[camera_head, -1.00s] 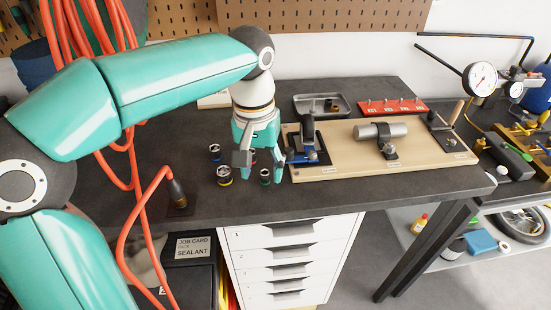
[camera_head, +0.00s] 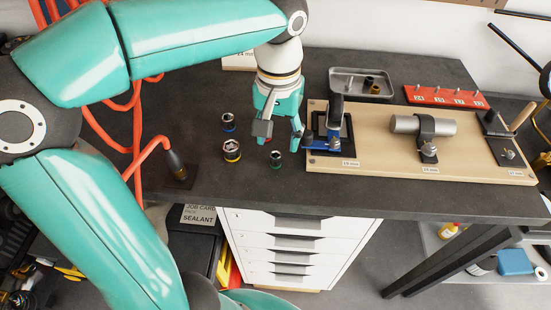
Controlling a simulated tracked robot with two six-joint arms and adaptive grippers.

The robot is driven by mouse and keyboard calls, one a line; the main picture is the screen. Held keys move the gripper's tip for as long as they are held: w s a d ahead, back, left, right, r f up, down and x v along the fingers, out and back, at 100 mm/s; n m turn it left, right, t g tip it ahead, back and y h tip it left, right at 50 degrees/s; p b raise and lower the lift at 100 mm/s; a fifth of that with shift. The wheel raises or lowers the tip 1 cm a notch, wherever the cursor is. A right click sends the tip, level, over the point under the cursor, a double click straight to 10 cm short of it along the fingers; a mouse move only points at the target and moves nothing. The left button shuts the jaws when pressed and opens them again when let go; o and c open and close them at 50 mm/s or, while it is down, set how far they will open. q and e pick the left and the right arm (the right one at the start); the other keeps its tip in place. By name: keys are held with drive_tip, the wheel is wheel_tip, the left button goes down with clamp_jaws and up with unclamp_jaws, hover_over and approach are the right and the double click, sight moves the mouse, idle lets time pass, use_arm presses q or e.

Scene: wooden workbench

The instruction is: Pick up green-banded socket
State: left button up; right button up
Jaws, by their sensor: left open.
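The green-banded socket (camera_head: 276,158) is a small dark upright cylinder on the dark bench top near its front edge. My left gripper (camera_head: 280,141) is open and points down just behind it, its fingers apart to either side; I cannot tell the exact height of the fingertips above the bench. No socket is visibly held. A larger yellow-banded socket (camera_head: 231,150) stands to the left, and a blue-banded socket (camera_head: 229,122) stands behind that one. A bit of red shows beside the left finger, mostly hidden by it. My right gripper is not in view.
A wooden fixture board (camera_head: 375,165) with a blue clamp (camera_head: 325,142) lies close right of the gripper. A metal tray (camera_head: 345,84) and a red rack (camera_head: 445,96) stand behind it. An orange cable ends in a plug (camera_head: 178,168) at left.

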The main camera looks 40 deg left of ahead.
sight(276, 156)
use_arm(q)
drive_tip(key=shift+a+f, duration=0.15)
drive_tip(key=shift+f, duration=1.55)
drive_tip(key=shift+a+f, duration=0.15)
drive_tip(key=shift+f, duration=1.55)
drive_tip(key=shift+c, duration=0.2)
clamp_jaws()
